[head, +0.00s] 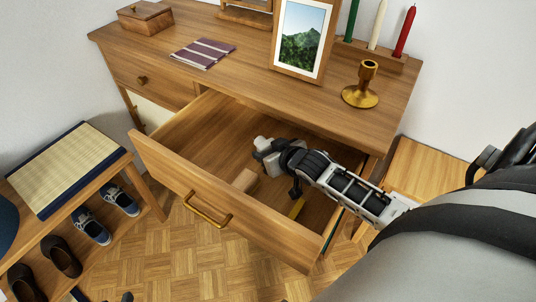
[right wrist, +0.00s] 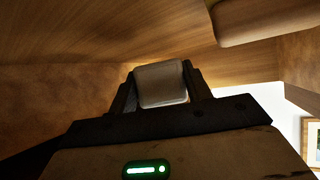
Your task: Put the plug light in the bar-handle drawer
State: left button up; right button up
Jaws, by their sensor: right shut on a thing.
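The bar-handle drawer (head: 170,168) is pulled open from the wooden dresser. Its brass bar handle (head: 206,210) is on the front. My right gripper (head: 270,153) reaches in from the right and is inside the drawer's outline, above its floor. It is shut on the plug light (head: 261,142), a small pale block. In the right wrist view the plug light (right wrist: 162,84) sits between the two dark fingers. Whether it touches the drawer floor cannot be told. My left gripper is not in view.
A wooden block (head: 244,180) and a yellow thing (head: 297,208) lie in the drawer. The dresser top (head: 235,75) holds a picture frame (head: 301,40), a brass candlestick (head: 361,92), candles, a striped cloth (head: 203,53) and a wooden box (head: 145,17). A shoe bench (head: 110,165) stands left.

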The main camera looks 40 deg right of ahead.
jog(key=shift+s+a+f, duration=0.1)
jog(key=shift+a+f, duration=0.1)
jog(key=shift+f, duration=0.25)
jog(key=shift+f, duration=0.65)
jog(key=shift+s, duration=0.1)
jog(key=o, duration=1.1)
jog(key=shift+f, duration=0.15)
